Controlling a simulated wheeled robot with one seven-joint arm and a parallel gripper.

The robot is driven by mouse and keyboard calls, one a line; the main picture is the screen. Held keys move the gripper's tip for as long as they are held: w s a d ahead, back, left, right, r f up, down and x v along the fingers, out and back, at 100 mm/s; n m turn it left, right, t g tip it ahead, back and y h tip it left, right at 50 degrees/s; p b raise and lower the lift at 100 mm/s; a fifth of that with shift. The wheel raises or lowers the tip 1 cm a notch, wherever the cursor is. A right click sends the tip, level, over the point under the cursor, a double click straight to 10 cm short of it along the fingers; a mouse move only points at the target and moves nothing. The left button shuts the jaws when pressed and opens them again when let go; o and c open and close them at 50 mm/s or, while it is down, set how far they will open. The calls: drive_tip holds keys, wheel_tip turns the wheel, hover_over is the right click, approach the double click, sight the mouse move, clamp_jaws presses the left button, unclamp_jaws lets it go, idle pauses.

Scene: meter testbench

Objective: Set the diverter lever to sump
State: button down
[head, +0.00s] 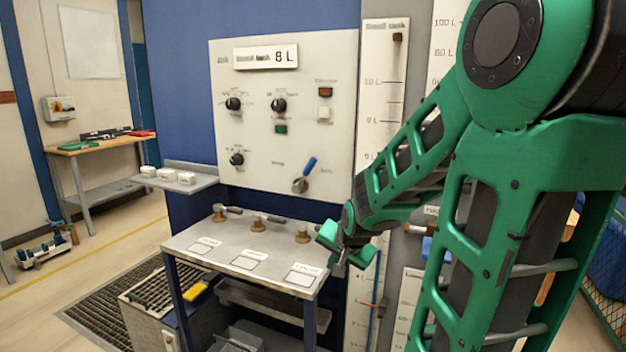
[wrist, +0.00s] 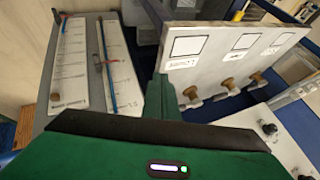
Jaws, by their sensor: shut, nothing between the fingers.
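The diverter lever (head: 308,168) has a blue handle on a round metal pivot, low on the white control panel (head: 245,100) in the head view. Its handle tilts up and to the right. Small labels sit on both sides of the pivot, too small to read. My gripper (head: 344,250) is below and to the right of the lever, apart from it, near the right end of the grey bench. It is shut and empty. In the wrist view its green body fills the bottom, and the lever does not show there.
The grey bench (head: 222,246) carries several brass-coloured valve fittings and white label cards. Knobs and buttons share the panel. Tall scale boards (head: 385,90) stand right of the panel, partly behind my arm. A small shelf with white boxes (head: 167,174) is at left.

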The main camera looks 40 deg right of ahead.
drive_tip(key=w+d+r+m+t+h, duration=0.2)
drive_tip(key=w+d+m+t, duration=0.15)
drive_tip(key=w, duration=0.25)
drive_tip(key=w+d+r+m+t+h, duration=0.1)
drive_tip(key=w+d+r+m+t, duration=0.2)
drive_tip(key=w, duration=0.4)
drive_tip(key=shift+w+d+r+m+t+h, duration=0.1)
drive_tip(key=shift+d+r+m+t+h, duration=0.65)
drive_tip(key=shift+m, duration=0.85)
drive_tip(key=shift+w+d+r+m+t+h, duration=0.15)
drive_tip(key=shift+d+r+m+t+h, duration=0.25)
drive_tip(key=shift+r+m+t+h, duration=0.9)
drive_tip(key=shift+w+d+r+m+t+h, duration=0.1)
drive_tip(key=shift+d+r+m+t+h, duration=0.35)
drive_tip(key=shift+m, duration=1.5)
drive_tip(key=shift+d+f, duration=0.15)
drive_tip(key=shift+d, duration=0.05)
